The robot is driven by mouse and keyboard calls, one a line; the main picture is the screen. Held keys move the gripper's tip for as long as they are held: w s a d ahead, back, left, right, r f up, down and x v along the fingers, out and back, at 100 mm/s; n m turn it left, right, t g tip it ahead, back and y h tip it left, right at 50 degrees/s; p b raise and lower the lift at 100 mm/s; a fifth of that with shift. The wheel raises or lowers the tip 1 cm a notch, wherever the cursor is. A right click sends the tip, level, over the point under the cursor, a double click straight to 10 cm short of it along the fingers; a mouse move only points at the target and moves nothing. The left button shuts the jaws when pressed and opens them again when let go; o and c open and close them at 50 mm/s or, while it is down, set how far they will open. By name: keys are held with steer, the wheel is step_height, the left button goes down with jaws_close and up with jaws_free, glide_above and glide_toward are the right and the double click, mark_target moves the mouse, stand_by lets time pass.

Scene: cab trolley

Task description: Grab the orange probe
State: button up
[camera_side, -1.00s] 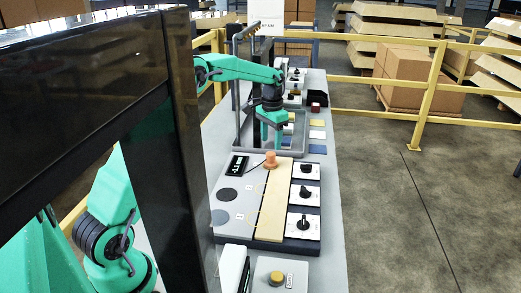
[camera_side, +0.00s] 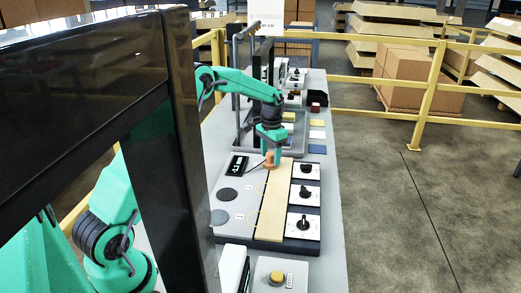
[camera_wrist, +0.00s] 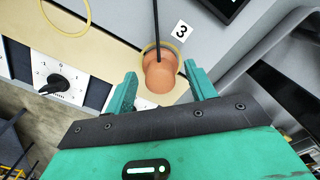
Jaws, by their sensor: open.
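The orange probe (camera_side: 270,160) stands at the far end of a pale wooden strip on the panel. In the wrist view the orange probe (camera_wrist: 160,74) has a dark cable running up from it and sits by a yellow ring marked 3. My green gripper (camera_side: 271,146) is right above and around the probe's far side in the side view. In the wrist view my gripper (camera_wrist: 159,90) is open, with one finger on each side of the probe and a gap visible to both. The probe's lower part is partly hidden.
Black knobs on white plates (camera_side: 306,169) line the panel's right side. A small display (camera_side: 237,166) and dark discs (camera_side: 228,195) lie on its left. A grey tray (camera_side: 298,143) is behind the gripper. A yellow button box (camera_side: 277,277) stands in front.

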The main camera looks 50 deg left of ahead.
mark_target(272, 154)
stand_by(0.4)
jaws_close()
steer(key=shift+r, duration=0.2)
steer(key=shift+r, duration=0.6)
steer(key=r, duration=0.3)
steer(key=shift+d, duration=0.4)
steer(key=s+d+r, duration=0.2)
steer(key=d+r, duration=0.4)
steer(key=d, duration=0.4)
steer(key=shift+d+r, duration=0.25)
steer(key=shift+d, duration=0.1)
